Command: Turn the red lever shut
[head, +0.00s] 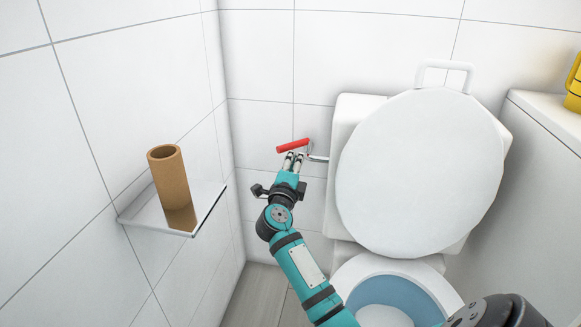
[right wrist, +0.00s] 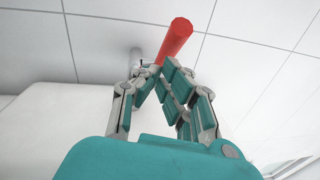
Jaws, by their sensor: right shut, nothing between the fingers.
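The red lever (head: 293,146) sticks out near the tiled back wall, left of the toilet tank, on a small metal valve (head: 317,157). In the head view it lies nearly level, its right end a little higher. My right gripper (head: 295,156) is shut and empty, with its fingertips just below the lever. In the right wrist view the lever (right wrist: 174,42) rises beyond the closed fingertips (right wrist: 155,70). I cannot tell whether they touch it. My left gripper is not in view.
The toilet with its raised white lid (head: 420,175) stands right of the lever. A small wall shelf (head: 140,215) at left bears a cardboard roll (head: 169,175). A yellow object (head: 574,85) stands on a white ledge (head: 545,112) at right. Open space lies between shelf and toilet.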

